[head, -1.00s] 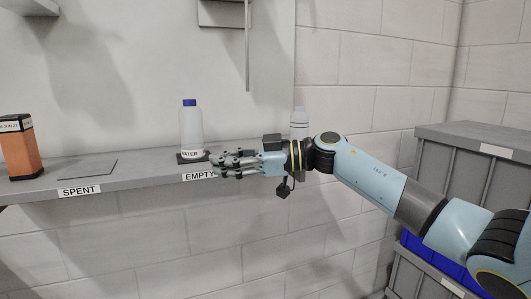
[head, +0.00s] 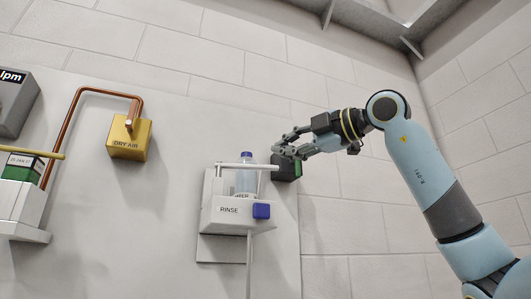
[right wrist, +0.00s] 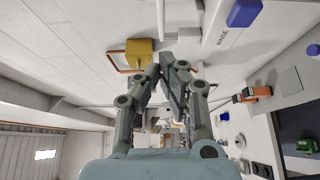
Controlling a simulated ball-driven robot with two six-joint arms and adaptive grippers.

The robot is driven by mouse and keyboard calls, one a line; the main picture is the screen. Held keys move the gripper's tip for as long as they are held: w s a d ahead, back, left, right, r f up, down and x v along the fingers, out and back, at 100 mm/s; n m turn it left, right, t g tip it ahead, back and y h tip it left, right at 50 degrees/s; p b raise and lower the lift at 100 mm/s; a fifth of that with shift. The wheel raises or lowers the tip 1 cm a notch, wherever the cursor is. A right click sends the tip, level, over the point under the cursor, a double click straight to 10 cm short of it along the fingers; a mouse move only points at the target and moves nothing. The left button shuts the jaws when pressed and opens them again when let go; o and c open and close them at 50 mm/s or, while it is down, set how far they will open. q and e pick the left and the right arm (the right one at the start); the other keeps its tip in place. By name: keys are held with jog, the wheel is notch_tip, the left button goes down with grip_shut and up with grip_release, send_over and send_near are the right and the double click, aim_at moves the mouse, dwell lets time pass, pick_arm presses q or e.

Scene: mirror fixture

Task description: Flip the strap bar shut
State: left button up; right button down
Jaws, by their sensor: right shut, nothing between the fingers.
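The white strap bar (head: 238,166) lies roughly level across the top of the white RINSE holder (head: 219,213) in the head view. Its right end sticks out past the holder. A clear bottle with a blue cap (head: 246,155) stands upright in the holder, partly behind the bar. I cannot tell whether the bar is latched. My right gripper (head: 279,152) is shut and empty, its fingertips just above and near the bar's right end; contact is unclear. The right wrist view shows its closed fingers (right wrist: 168,64). My left gripper is out of view.
A blue block (head: 262,211) sits on the holder's front right. A dark box with green (head: 288,170) is behind the gripper. Left are a yellow DRY AIR block (head: 129,138), copper pipe (head: 81,97) and another holder (head: 22,205) with a yellow bar (head: 35,156). The wall right is clear.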

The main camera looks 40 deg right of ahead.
aim_at(259, 165)
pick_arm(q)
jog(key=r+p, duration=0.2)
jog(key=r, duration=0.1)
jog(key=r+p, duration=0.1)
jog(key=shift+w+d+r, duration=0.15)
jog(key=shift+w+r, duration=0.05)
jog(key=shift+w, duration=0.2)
pick_arm(e)
jog(key=w, duration=0.8)
jog(key=shift+d, duration=0.15)
jog(key=shift+w, duration=0.1)
jog(key=shift+w+d+y+p, duration=0.3)
jog(key=shift+w+d, duration=0.2)
jog(key=shift+d, duration=0.1)
jog(key=shift+w+d+n+y, duration=0.2)
jog(key=shift+w+n+y, duration=0.1)
jog(key=shift+n, duration=0.1)
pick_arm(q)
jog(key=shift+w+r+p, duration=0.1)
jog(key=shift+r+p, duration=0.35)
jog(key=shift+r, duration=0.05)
pick_arm(e)
jog(key=shift+w+d+g+y, duration=0.3)
jog(key=shift+w+d+g, duration=0.1)
